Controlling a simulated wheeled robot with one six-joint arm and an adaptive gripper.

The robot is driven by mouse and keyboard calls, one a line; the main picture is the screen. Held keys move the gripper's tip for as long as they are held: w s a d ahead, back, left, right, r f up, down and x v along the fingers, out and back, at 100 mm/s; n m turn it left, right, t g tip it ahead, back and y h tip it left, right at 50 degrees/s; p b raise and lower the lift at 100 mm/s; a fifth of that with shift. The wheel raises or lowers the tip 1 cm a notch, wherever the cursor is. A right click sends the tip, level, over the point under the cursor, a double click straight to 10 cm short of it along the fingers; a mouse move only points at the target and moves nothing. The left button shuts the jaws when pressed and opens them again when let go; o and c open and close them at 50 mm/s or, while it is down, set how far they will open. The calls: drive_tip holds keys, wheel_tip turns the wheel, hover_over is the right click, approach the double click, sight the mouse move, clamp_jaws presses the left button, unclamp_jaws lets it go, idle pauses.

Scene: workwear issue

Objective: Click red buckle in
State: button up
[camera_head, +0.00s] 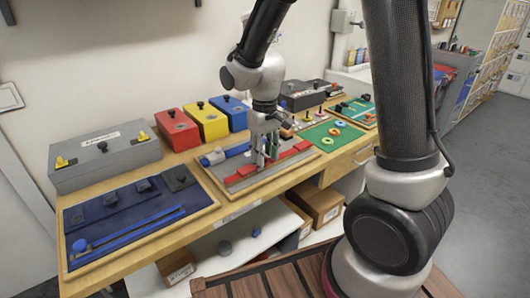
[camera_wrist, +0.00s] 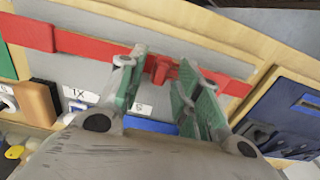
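A red strap lies across a grey board (camera_head: 232,192) on the bench. One strap part (camera_head: 243,171) shows left of my gripper (camera_head: 266,155) in the head view, the other part (camera_head: 304,146) to its right. In the wrist view the strap (camera_wrist: 85,43) crosses the top, with the red buckle (camera_wrist: 161,68) near the middle. My gripper (camera_wrist: 162,62) has green-padded fingers, one on each side of the buckle. The fingers stand apart and look open. I cannot tell whether they touch the buckle or whether its halves are joined.
A blue strap board (camera_head: 135,235) lies to the left. Behind stand a grey case (camera_head: 105,160) and red (camera_head: 177,130), yellow (camera_head: 207,120) and blue (camera_head: 231,113) boxes. A green board (camera_head: 330,135) with rings lies to the right.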

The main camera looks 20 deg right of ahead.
clamp_jaws()
drive_tip(key=shift+a, duration=0.1)
drive_tip(key=a, duration=0.1)
drive_tip(key=s+a, duration=0.1)
drive_tip(key=shift+a, duration=0.3)
unclamp_jaws()
